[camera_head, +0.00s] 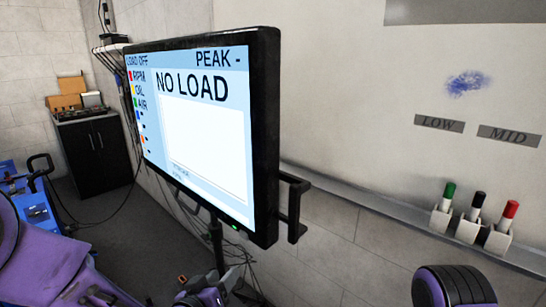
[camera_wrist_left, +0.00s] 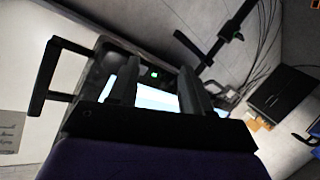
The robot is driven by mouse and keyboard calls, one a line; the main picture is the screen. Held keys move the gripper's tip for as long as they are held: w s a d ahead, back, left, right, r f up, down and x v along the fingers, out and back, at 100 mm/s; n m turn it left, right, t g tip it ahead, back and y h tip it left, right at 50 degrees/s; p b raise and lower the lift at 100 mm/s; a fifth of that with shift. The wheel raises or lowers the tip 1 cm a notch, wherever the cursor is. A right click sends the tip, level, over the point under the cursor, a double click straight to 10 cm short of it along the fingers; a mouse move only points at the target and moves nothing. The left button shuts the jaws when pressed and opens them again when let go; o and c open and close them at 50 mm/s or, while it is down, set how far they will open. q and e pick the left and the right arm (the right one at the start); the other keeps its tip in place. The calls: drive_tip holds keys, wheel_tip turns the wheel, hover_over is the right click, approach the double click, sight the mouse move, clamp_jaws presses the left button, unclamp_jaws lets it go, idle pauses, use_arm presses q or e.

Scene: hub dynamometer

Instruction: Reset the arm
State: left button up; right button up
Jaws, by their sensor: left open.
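My left gripper (camera_head: 207,284) is at the bottom edge of the head view, below the monitor and partly cut off. In the left wrist view its two fingers (camera_wrist_left: 158,82) stand apart with nothing held between them. The black-framed monitor (camera_head: 205,115) reads "NO LOAD", "PEAK -" and "LOAD OFF". It also shows behind the fingers in the left wrist view (camera_wrist_left: 87,80), with a green light by its edge. My purple left arm (camera_head: 55,265) comes in from the left. A black and purple part of my right arm shows at bottom right; its gripper is out of view.
A black handle (camera_head: 293,208) sticks out from the monitor's right side. Green, black and red markers (camera_head: 477,212) stand in holders on the whiteboard ledge, below LOW (camera_head: 440,123) and MID (camera_head: 509,134) labels. A black cabinet (camera_head: 95,155) stands back left, with cables on the floor.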

use_arm(q)
drive_tip(key=s+a+f+n+g+y, duration=0.2)
drive_tip(key=s+a+f, duration=0.15)
drive_tip(key=f, duration=0.35)
drive_tip(key=s+a+f+n+g+y, duration=0.1)
drive_tip(key=s+a+f+n+y, duration=0.1)
drive_tip(key=s+a+f, duration=0.3)
drive_tip(key=s+a+f+g+y, duration=0.1)
drive_tip(key=s+a+f+g, duration=0.1)
drive_tip(key=s+f, duration=0.3)
drive_tip(key=s+a+f+n+g+y, duration=0.1)
drive_tip(key=s+a+f+g, duration=0.2)
drive_tip(key=s+f, duration=0.3)
drive_tip(key=s+a+f+g+y, duration=0.2)
drive_tip(key=s+a+f, duration=0.2)
drive_tip(key=s, duration=0.8)
wheel_tip(320, 180, down, 2)
drive_tip(key=shift+a+f+g, duration=0.1)
drive_tip(key=shift+a+g, duration=0.15)
drive_tip(key=shift+g, duration=0.15)
drive_tip(key=shift+s, duration=0.1)
